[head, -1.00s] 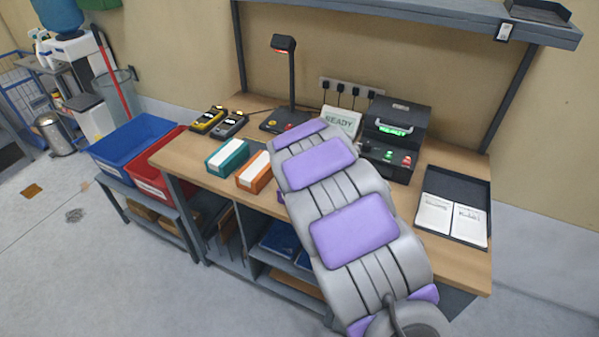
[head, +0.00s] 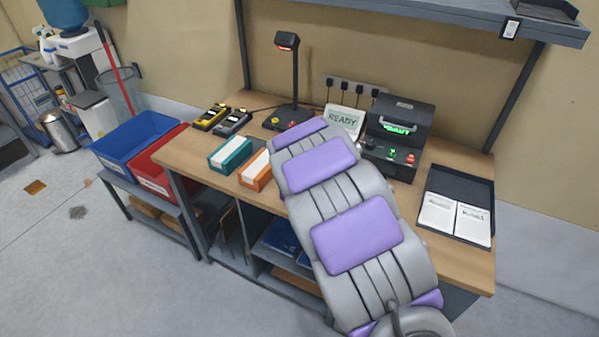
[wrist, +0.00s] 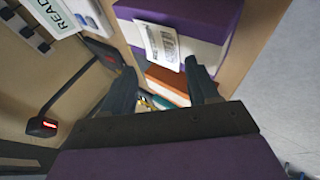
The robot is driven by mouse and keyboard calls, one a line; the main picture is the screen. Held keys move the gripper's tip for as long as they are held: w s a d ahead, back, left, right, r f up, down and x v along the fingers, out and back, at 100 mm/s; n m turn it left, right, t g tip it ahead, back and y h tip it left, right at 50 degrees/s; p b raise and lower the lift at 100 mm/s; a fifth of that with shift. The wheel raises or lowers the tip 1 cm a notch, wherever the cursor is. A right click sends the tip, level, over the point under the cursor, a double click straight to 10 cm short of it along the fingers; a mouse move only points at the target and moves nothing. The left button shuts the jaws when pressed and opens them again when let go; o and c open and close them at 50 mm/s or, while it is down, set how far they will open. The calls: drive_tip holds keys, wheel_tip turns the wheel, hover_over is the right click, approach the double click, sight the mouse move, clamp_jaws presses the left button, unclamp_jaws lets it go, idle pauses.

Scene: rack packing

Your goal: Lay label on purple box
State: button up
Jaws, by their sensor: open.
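The purple box (wrist: 220,22) with a white band shows at the top of the wrist view. A white printed label (wrist: 162,44) lies against it, mostly over the white band, slightly tilted. My gripper (wrist: 158,67) is open, with its fingers apart on either side of the label's lower end in the picture. I cannot tell whether the fingers touch the label or box. In the head view my arm hides the gripper, the purple box and the label.
An orange box (head: 256,169) stands beside a teal box (head: 230,156) on the wooden bench (head: 185,152). A lamp stand (head: 294,85), READY sign (head: 343,120) and label printer (head: 398,130) stand behind. A dark tray (head: 458,190) with printed sheets is at right.

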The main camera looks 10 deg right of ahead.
drive_tip(key=p+v, duration=0.6)
drive_tip(key=v, duration=1.1)
drive_tip(key=shift+r, duration=0.15)
